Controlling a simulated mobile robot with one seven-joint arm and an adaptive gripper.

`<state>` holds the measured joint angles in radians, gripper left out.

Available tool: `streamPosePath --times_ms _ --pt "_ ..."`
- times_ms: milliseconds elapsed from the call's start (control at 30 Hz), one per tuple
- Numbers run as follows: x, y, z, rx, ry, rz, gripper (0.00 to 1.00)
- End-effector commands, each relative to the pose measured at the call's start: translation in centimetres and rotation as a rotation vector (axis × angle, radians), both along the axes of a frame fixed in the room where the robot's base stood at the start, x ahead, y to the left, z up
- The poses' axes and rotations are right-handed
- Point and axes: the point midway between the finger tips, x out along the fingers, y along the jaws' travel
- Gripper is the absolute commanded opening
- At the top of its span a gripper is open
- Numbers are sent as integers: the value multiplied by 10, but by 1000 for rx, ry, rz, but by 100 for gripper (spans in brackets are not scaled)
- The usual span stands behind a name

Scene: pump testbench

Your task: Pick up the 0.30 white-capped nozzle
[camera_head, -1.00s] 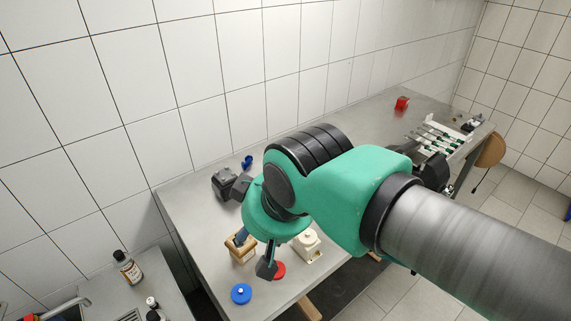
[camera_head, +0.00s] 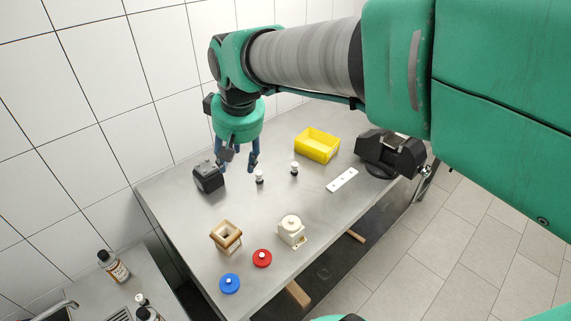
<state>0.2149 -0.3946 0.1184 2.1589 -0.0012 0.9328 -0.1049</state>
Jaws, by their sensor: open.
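Two small nozzles with white caps and dark lower parts stand upright on the steel table. The left nozzle (camera_head: 260,176) is just below and right of my gripper in the picture. The right nozzle (camera_head: 294,168) stands farther right, towards the yellow bin. No marking is legible, so I cannot tell which is the 0.30 one. My gripper (camera_head: 240,163) points down with its blue-grey fingers spread and nothing between them. It appears above the table, close to the left nozzle and apart from it.
A black box (camera_head: 209,176) stands just left of my gripper. A yellow bin (camera_head: 317,146), black device (camera_head: 392,155) and white strip (camera_head: 342,180) lie right.

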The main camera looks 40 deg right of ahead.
Motion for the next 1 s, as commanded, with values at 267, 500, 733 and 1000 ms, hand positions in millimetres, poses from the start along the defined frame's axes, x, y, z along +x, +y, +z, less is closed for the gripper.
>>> streamPosePath --times_ms 267,500,733,1000 --pt "58 -66 -19 8 80 -55 47" --pt "99 -130 -47 22 141 -96 47" --pt "128 -197 -87 42 200 -135 47" --pt "147 -279 -144 74 263 -181 47"
